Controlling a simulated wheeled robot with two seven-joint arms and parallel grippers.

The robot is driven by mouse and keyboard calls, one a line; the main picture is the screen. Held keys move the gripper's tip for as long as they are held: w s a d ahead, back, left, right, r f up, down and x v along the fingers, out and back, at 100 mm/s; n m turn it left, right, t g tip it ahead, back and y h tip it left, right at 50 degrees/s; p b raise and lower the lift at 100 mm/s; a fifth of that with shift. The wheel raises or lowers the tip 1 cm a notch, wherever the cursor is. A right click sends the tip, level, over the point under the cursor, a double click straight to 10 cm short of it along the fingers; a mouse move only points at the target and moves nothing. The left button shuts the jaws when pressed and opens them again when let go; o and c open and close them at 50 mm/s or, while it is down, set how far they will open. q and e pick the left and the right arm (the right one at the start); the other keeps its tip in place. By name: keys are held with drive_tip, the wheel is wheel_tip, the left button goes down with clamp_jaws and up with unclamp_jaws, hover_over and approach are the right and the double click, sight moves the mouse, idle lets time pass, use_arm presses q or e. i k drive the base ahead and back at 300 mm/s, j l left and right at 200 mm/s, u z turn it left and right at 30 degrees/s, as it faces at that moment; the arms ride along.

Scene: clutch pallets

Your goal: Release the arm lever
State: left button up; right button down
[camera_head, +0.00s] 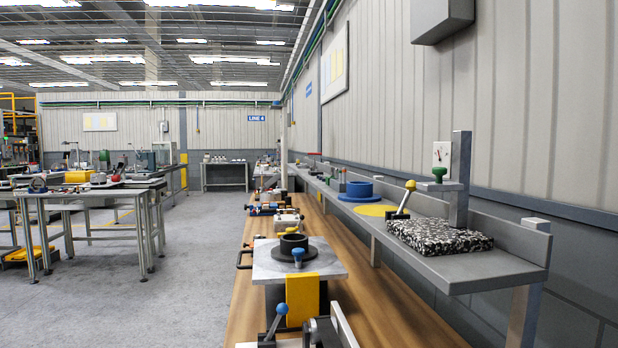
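Two levers show, and I cannot tell which one is the arm lever. A lever with a yellow ball knob (410,185) leans up and right on the grey shelf, beside a black-and-white speckled block (438,236). A lever with a blue ball knob (281,309) rises at the near end of the wooden bench, next to a metal fixture (340,325) cut off by the bottom edge. Neither gripper is in view, and nothing is seen touching either lever.
The wooden bench (375,300) carries a metal plate (262,262) with a black ring (293,242). The grey shelf (480,265) holds a blue ring (359,190), a yellow disc (377,210) and a gauge post (460,180). Open floor (160,285) lies left; work tables stand beyond.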

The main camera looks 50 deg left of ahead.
sight(411, 185)
drive_tip(key=i+u, duration=0.1)
drive_tip(key=u, duration=0.4)
drive_tip(key=i+l+u, duration=0.1)
drive_tip(key=u, duration=0.4)
drive_tip(key=i+l+u, duration=0.1)
drive_tip(key=l+u, duration=0.15)
drive_tip(key=u, duration=0.2)
drive_tip(key=l+u, duration=0.15)
drive_tip(key=u, duration=0.35)
drive_tip(key=i+l+u, duration=0.1)
drive_tip(key=u, duration=0.4)
drive_tip(key=k+l, duration=0.05)
drive_tip(key=l, duration=0.05)
